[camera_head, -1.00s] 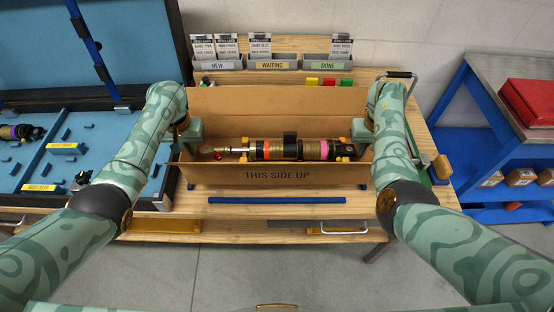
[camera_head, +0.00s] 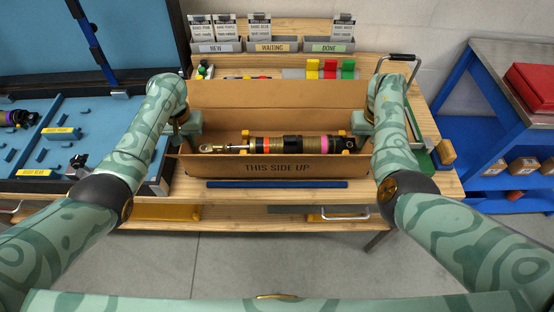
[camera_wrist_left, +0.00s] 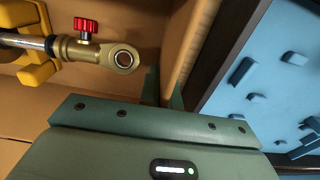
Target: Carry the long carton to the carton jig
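The long carton (camera_head: 225,170) is an open brown box marked THIS SIDE UP, level over the wooden bench. A shock absorber (camera_head: 285,146) with orange and pink bands lies in it on yellow supports; its eye end and red knob (camera_wrist_left: 85,27) show in the left wrist view. My left gripper (camera_head: 184,125) is at the carton's left end, its fingers closed around the end wall in the left wrist view (camera_wrist_left: 162,92). My right gripper (camera_head: 365,129) is at the right end wall; its fingertips are hidden. A blue bar (camera_head: 277,184) lies in front of the carton; I cannot tell whether it belongs to the jig.
Bins labelled NEW, WAITING and DONE (camera_head: 330,47) stand at the back, with coloured blocks (camera_head: 330,69) before them. A blue foam-lined case (camera_head: 90,130) is at left. A blue trolley with a red box (camera_head: 535,85) is at right. Grey floor (camera_head: 250,250) is open in front.

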